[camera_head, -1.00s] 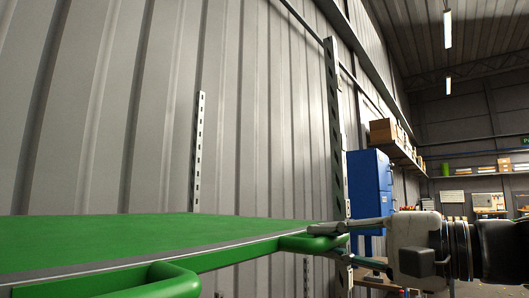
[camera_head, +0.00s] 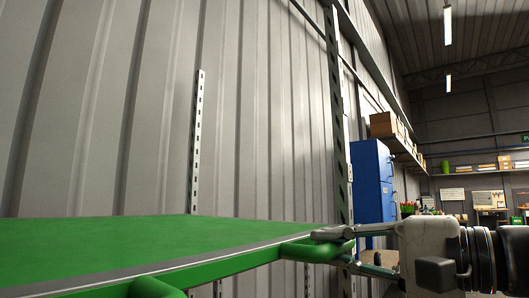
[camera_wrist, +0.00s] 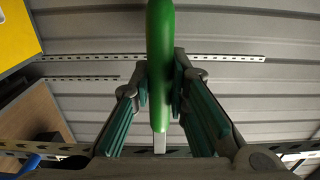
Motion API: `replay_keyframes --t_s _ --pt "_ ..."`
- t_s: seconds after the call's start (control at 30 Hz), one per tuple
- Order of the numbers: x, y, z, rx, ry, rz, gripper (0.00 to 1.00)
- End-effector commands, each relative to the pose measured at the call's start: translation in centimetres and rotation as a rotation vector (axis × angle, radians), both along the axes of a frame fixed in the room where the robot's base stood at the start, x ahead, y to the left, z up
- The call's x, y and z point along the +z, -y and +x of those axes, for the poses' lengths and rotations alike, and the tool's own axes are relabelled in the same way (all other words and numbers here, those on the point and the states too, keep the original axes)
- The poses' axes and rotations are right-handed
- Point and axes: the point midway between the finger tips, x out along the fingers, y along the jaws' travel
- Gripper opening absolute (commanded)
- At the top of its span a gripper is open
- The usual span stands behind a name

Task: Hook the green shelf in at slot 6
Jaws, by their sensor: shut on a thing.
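The green shelf (camera_head: 130,245) fills the lower left of the head view, a flat panel with a grey front edge and green tube handles. My gripper (camera_head: 335,243) is shut on the shelf's right-hand handle (camera_head: 312,252). In the wrist view my gripper (camera_wrist: 160,100) has its teal-padded fingers on both sides of the green tube (camera_wrist: 160,50). Behind the shelf stand a short slotted upright (camera_head: 197,135) and a taller slotted upright (camera_head: 338,130) at the wall. The shelf's rear edge and hooks are hidden, and slot numbers cannot be read.
A corrugated metal wall (camera_head: 100,100) runs along the back. A blue cabinet (camera_head: 372,185) stands right of the tall upright, below a wall shelf with boxes (camera_head: 385,125). In the wrist view, slotted rails (camera_wrist: 200,57) cross the wall, with a yellow panel (camera_wrist: 15,35) at upper left.

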Motion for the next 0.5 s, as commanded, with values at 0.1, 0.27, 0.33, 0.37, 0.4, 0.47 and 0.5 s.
replay_keyframes --t_s 0.1,0.27,0.33,0.37,0.4,0.47,0.5 --pt "0.3 0.1 0.0 -0.003 0.004 0.003 0.0" --pt "0.2 0.1 0.0 -0.003 0.005 0.003 0.0" --pt "-0.1 0.1 0.1 -0.003 0.005 0.003 0.0" --pt "-0.3 0.1 0.1 -0.003 0.005 0.003 0.0" --pt "-0.6 0.1 0.1 -0.003 0.005 0.003 0.0" --pt "-1.3 0.1 0.1 -0.003 0.005 0.003 0.0" --pt "-1.7 0.1 0.1 -0.002 0.005 0.003 0.0"
